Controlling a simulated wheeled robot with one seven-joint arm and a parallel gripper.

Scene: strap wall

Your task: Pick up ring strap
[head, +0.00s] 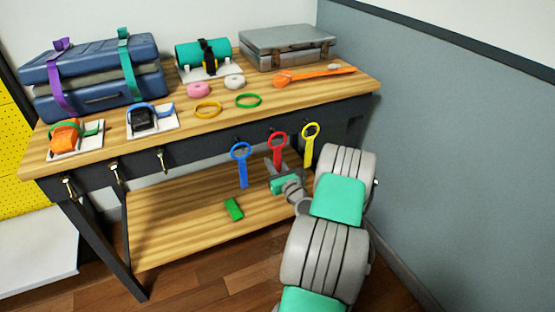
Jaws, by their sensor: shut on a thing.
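Three ring straps hang in a row at the bench's front edge: a blue one (240,165) on the left, a red one (277,141) in the middle and a yellow one (309,143) on the right. Each has a round loop on top and a flat tail below. My gripper (277,168) is shut on the lower tail of the red ring strap. The red loop shows above the jaws, upright, close to the bench front. The jaws hide the end of the red tail. I cannot tell whether its loop is still on a hook.
The wooden bench (310,90) carries a blue suitcase (95,85), a grey case (288,47), a teal roll (203,54) and loose rings. Empty hooks (162,162) line the front left. A green block (233,209) lies on the lower shelf (180,225). A grey wall (450,150) stands close on the right.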

